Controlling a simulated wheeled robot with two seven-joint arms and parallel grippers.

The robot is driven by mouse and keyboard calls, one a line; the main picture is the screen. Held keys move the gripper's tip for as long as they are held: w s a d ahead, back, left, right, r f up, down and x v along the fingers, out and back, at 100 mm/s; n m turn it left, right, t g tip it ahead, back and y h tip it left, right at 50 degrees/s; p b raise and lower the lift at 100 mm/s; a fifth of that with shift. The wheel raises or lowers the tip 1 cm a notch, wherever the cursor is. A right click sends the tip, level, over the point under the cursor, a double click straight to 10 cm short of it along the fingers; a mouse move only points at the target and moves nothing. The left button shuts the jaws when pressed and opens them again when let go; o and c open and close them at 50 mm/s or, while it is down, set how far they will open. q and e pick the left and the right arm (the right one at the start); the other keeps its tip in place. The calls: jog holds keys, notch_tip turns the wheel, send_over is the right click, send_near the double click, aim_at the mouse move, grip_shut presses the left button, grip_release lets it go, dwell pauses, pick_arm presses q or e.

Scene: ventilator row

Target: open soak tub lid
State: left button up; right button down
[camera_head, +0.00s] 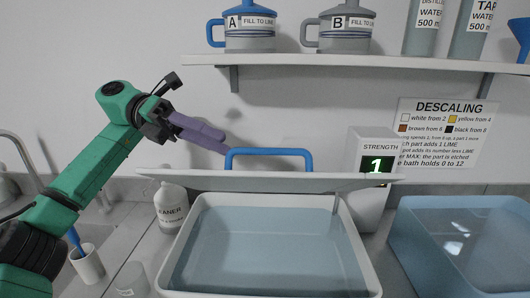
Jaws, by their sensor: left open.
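The soak tub (362,262) is a white-rimmed basin of blue-grey liquid at the lower middle. Its pale lid (270,182) is raised above the tub's back part and shows as a thin, nearly edge-on slab, with the liquid visible in front and below. A blue bar handle (268,153) stands up from the lid. My left gripper (225,144), with purple fingers, is open and empty. Its tips are just left of the handle in the picture; I cannot tell whether they touch it. My right gripper is not in view.
A strength box (375,150) reading 1 stands behind the lid's right end. A cleaner bottle (171,207) stands left of the tub, a blue clear bin (460,240) to its right. A wall shelf (350,63) with jugs hangs above.

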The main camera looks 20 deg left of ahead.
aim_at(264, 151)
pick_arm(q)
jog(key=x, duration=0.3)
jog(key=r+p+x, duration=0.1)
jog(key=x, duration=0.2)
jog(key=r+p+x, duration=0.1)
jog(key=x, duration=0.2)
jog(key=shift+s+d, duration=0.1)
jog(key=shift+d, duration=0.15)
jog(key=shift+d+f, duration=0.15)
grip_shut()
dwell(0.6)
